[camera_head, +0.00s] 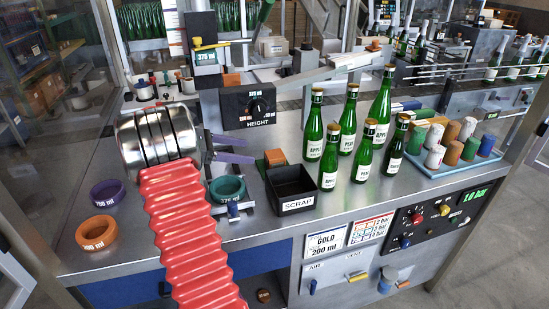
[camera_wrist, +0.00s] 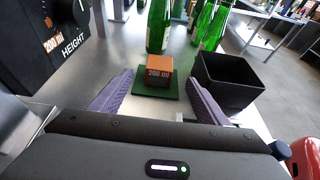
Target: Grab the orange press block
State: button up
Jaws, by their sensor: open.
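The orange press block (camera_wrist: 159,71), with "200 ml" on its front, sits on a dark green base (camera_wrist: 157,92) straight ahead in the wrist view. In the head view the orange block (camera_head: 275,157) stands just right of my gripper (camera_head: 254,150), behind the scrap bin. My gripper (camera_wrist: 159,88) is open, with one purple finger to each side of the block's line in the wrist view. The fingers appear apart from the block, and nothing is held between them.
The black scrap bin (camera_head: 291,188) stands close to the right of the block. Several green bottles (camera_head: 348,122) stand behind and right of it. The HEIGHT dial box (camera_head: 248,106) is behind. Teal (camera_head: 227,189), purple (camera_head: 107,193) and orange (camera_head: 97,232) rings lie nearer the front.

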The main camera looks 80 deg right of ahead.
aim_at(269, 155)
jog(key=x, duration=0.7)
jog(key=shift+x, duration=2.65)
jog(key=shift+f, duration=0.1)
jog(key=c, duration=1.2)
